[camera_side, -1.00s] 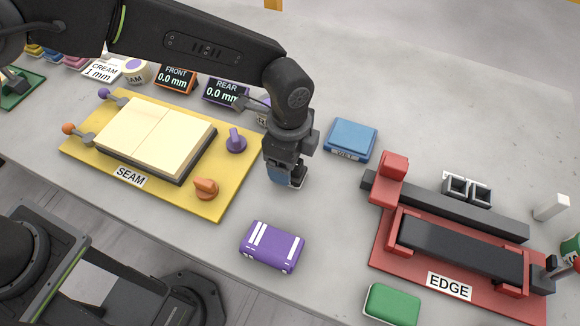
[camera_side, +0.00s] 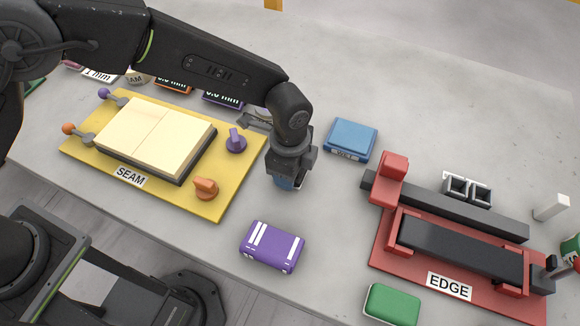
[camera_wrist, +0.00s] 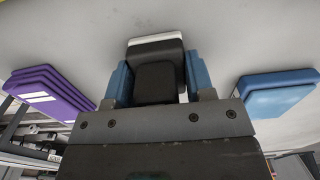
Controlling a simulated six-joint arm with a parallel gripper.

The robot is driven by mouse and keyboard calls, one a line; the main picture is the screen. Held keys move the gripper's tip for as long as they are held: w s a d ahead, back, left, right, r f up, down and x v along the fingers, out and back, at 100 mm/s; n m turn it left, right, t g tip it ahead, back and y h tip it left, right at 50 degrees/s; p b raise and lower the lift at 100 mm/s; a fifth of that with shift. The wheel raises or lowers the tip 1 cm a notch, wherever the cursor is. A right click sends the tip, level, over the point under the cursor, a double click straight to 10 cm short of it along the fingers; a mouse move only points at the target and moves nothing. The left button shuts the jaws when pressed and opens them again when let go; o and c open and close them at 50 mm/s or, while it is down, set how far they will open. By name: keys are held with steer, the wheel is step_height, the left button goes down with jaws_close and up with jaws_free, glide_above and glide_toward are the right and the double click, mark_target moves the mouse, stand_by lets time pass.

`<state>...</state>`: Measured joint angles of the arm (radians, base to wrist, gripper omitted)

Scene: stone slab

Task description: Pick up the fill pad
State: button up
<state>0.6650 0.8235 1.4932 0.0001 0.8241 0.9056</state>
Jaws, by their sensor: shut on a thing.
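My gripper (camera_side: 288,181) is low over the slab, between the yellow seam board and the blue block. In the wrist view its two blue fingers (camera_wrist: 158,84) are closed on the sides of a small dark pad (camera_wrist: 156,75) with a pale edge at its far end. I take this to be the fill pad; no label on it can be read.
A purple block with white stripes (camera_side: 272,247) lies in front, and a blue block (camera_side: 351,138) behind right. The yellow seam board (camera_side: 220,205) is left; the red edge fixture (camera_side: 385,262) and green block (camera_side: 392,304) are right. The slab behind the blue block is clear.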

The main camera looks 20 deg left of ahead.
steer(key=c, duration=0.3)
steer(key=shift+r, duration=0.5)
steer(key=r, duration=0.3)
steer(key=shift+w+a+r, duration=0.15)
steer(key=shift+a+r, duration=0.2)
steer(key=shift+r, duration=0.05)
steer(key=w+a+r, duration=0.2)
steer(key=a+r, duration=0.4)
steer(key=a, duration=0.4)
steer(key=shift+w+a+r, duration=0.15)
steer(key=shift+a, duration=0.2)
steer(key=o, duration=0.4)
steer(key=shift+c, duration=1.4)
